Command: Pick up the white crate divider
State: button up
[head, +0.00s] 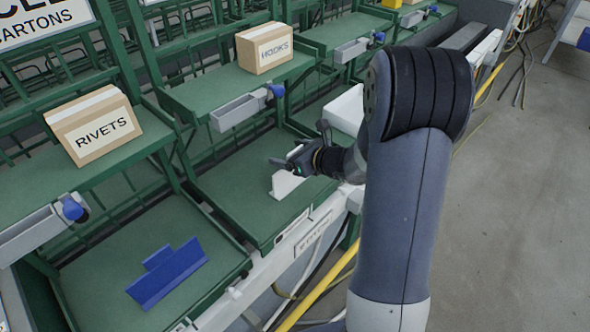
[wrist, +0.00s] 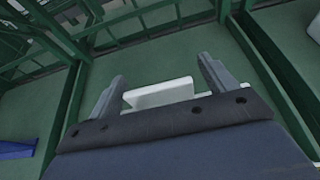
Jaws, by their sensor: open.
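The white crate divider (head: 286,184) stands on a green shelf in the middle of the head view, partly hidden by my gripper. In the wrist view the white divider (wrist: 160,95) shows between and just beyond my fingers. My gripper (head: 285,164) is open above and around the divider's top in the head view. In the wrist view its two fingers (wrist: 162,82) stand apart with the divider between them. I cannot tell whether either finger touches it.
A blue divider (head: 167,274) lies on the lower left shelf. A RIVETS carton (head: 94,126) and a HOOKS carton (head: 264,48) stand on upper shelves. Green rails edge the bays. A white block-like thing (head: 345,108) lies behind my wrist.

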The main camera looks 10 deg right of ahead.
jog(key=shift+c, duration=0.2)
jog(key=c, duration=1.3)
